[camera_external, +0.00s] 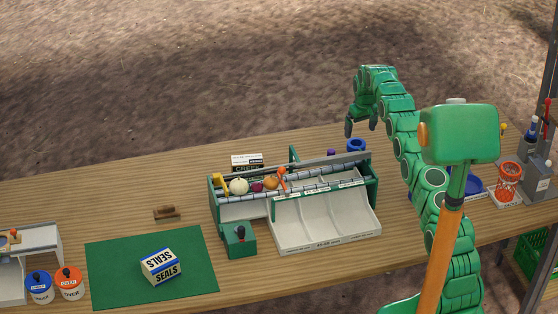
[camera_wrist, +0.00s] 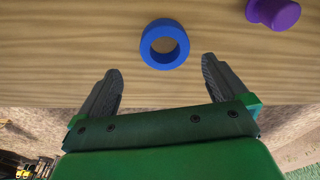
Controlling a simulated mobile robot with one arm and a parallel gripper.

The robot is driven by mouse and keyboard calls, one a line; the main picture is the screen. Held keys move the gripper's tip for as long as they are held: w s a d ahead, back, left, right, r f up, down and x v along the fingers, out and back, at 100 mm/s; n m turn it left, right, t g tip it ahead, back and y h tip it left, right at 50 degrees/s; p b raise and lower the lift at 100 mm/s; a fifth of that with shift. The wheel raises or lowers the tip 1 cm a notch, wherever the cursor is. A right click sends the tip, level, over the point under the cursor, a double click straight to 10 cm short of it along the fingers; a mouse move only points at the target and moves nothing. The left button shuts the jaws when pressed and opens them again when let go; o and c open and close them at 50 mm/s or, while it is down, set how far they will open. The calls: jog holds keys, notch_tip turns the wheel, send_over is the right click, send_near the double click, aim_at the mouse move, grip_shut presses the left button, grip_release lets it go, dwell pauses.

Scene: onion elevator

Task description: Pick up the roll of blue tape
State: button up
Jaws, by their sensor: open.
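The roll of blue tape (camera_external: 356,145) lies on the wooden table behind the sorting machine, near the table's far edge. In the wrist view the blue roll (camera_wrist: 165,44) lies flat, with bare wood showing through its hole. My gripper (camera_external: 359,124) is above the far edge of the table, close to the roll. In the wrist view my gripper (camera_wrist: 162,78) is open and empty. Its two dark fingers point toward the roll, which sits just beyond the fingertips and roughly midway between them.
A purple object (camera_wrist: 273,12) stands to the right of the roll in the wrist view. The green and grey sorting machine (camera_external: 375,192) with several balls is close by. Bare wood surrounds the roll.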

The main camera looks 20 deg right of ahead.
aim_at(357, 143)
jog(key=shift+w+a+f, duration=0.1)
jog(key=shift+a+f, duration=0.1)
jog(key=shift+f, duration=1.55)
jog(key=shift+w+a+f, duration=0.1)
jog(key=shift+a+f, duration=0.1)
jog(key=shift+f, duration=1.5)
jog(key=c, duration=1.1)
